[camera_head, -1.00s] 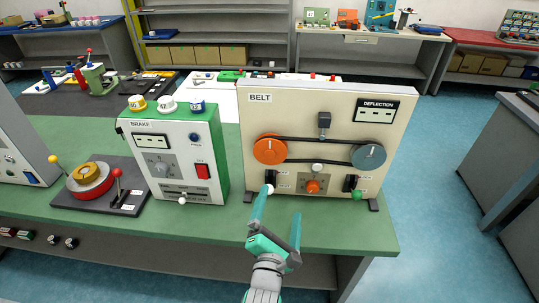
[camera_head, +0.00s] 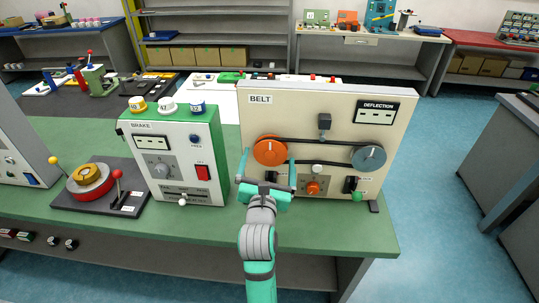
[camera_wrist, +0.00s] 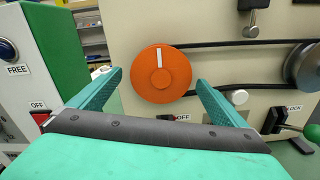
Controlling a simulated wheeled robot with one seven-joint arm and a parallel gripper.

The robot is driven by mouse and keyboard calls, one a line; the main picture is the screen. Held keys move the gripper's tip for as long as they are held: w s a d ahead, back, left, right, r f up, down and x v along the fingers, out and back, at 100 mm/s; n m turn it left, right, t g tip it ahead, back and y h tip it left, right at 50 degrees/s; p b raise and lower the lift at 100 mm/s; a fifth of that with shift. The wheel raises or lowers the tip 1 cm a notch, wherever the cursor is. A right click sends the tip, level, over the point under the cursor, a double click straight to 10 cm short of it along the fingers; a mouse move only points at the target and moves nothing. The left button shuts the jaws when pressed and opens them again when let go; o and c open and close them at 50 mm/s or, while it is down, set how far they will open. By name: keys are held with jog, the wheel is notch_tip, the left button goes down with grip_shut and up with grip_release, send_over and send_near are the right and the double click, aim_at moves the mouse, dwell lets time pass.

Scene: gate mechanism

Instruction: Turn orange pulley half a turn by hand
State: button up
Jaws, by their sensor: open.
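The orange pulley (camera_head: 270,151) sits at the left of the belt panel (camera_head: 340,110), with a white mark on its face pointing up. In the wrist view the pulley (camera_wrist: 160,75) is straight ahead, between my fingers and beyond them. My gripper (camera_head: 268,165) is open, its teal fingers in front of the panel, one to each side of the pulley in the picture. In the wrist view my gripper (camera_wrist: 158,92) holds nothing. I cannot tell whether the fingertips touch the pulley. A black belt (camera_head: 318,139) runs from it to the grey pulley (camera_head: 369,157) at the right.
Below the pulleys are an orange knob (camera_head: 313,188) and a green-tipped lever (camera_head: 357,196). A tensioner (camera_head: 324,122) sits above the belt. The brake box (camera_head: 175,160) stands close on the left. The green bench front (camera_head: 330,235) is clear.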

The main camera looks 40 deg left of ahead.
aim_at(270, 155)
jog(key=shift+x, duration=1.5)
jog(key=c, duration=1.1)
jog(key=shift+o, duration=0.2)
jog(key=shift+w+m, duration=0.1)
jog(key=shift+m, duration=0.2)
